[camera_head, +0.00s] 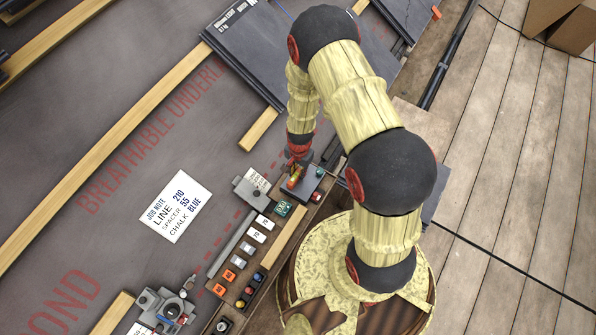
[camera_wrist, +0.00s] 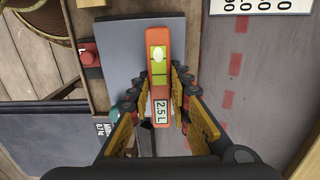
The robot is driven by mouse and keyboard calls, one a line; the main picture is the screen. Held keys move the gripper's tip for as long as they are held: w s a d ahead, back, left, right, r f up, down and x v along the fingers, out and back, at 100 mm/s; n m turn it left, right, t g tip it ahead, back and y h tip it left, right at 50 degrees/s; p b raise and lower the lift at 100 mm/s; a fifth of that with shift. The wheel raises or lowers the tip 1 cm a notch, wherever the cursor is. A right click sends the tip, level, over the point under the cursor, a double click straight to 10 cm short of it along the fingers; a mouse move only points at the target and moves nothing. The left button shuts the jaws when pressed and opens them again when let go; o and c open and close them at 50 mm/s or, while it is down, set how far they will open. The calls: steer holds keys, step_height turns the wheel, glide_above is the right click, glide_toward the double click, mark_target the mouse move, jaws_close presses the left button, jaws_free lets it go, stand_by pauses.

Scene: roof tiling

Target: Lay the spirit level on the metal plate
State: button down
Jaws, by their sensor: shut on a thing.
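The spirit level (camera_wrist: 161,60) is a small orange bar with a yellow-green vial and a white label reading about "2.5L". In the wrist view my gripper (camera_wrist: 160,80) has its fingers closed on the two long sides of it. The metal plate (camera_wrist: 120,45) is a flat grey slab directly beneath the level. Whether the level touches the plate or hovers just above it, I cannot tell. In the head view my gripper (camera_head: 297,163) points down over the dark plate (camera_head: 310,184), and the level (camera_head: 294,178) shows only in part.
A wooden tray (camera_head: 290,232) holds small orange and white labelled blocks (camera_head: 238,262). A job note card (camera_head: 175,207) lies on the grey underlay. Wooden battens (camera_head: 120,125) and dark slates (camera_head: 262,50) lie beyond. A grey metal device (camera_head: 165,308) stands at lower left.

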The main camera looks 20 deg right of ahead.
steer(key=shift+f, duration=0.15)
steer(key=c, duration=1.6)
jaws_free()
step_height(320, 180, up, 7)
steer(key=p, duration=0.6)
steer(key=shift+w+d, duration=0.1)
